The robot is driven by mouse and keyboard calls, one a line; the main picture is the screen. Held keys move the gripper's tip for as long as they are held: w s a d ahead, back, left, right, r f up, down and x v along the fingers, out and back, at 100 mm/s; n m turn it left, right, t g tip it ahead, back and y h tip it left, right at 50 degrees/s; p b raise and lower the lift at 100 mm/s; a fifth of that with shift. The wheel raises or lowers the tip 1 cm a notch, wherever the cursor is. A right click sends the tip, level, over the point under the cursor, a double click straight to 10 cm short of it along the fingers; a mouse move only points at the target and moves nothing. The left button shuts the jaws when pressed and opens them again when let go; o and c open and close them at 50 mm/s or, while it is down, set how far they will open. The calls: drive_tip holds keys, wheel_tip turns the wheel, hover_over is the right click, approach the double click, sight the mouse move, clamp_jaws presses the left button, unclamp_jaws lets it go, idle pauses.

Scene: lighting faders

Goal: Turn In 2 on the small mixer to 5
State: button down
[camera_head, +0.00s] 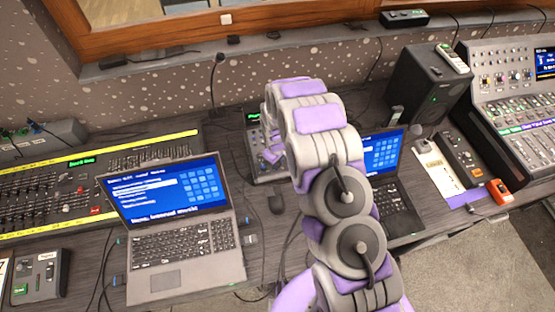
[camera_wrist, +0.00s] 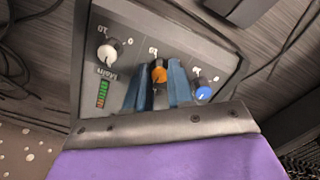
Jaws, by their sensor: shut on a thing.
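The small mixer (camera_wrist: 135,40) fills the middle of the wrist view. It has a white knob (camera_wrist: 107,54) marked Main, an orange knob (camera_wrist: 159,73) in the middle and a blue knob (camera_wrist: 203,93) on the right. My gripper (camera_wrist: 156,88) has its two blue fingers on either side of the orange knob, shut on it. The labels by the orange and blue knobs are too small to read surely, and so is the orange knob's setting. In the head view the small mixer (camera_head: 254,138) is mostly hidden behind my arm.
An open laptop (camera_head: 185,240) stands left of my arm and another laptop (camera_head: 395,210) stands right of it. A large fader desk (camera_head: 55,205) is at the left, with a black speaker (camera_head: 430,85) and another mixing console (camera_head: 505,100) at the right. Cables cross the desk.

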drive_tip(key=shift+w+a+r+n, duration=0.1)
drive_tip(key=shift+r+n, duration=0.05)
drive_tip(key=shift+n, duration=0.65)
drive_tip(key=shift+p, duration=0.3)
drive_tip(key=c, duration=1)
unclamp_jaws()
drive_tip(key=r, duration=0.5)
drive_tip(key=s+r+p, duration=0.1)
drive_tip(key=r, duration=1.1)
drive_tip(key=shift+s+a+p, duration=0.2)
drive_tip(key=shift+a+p, duration=0.05)
drive_tip(key=shift+p, duration=0.05)
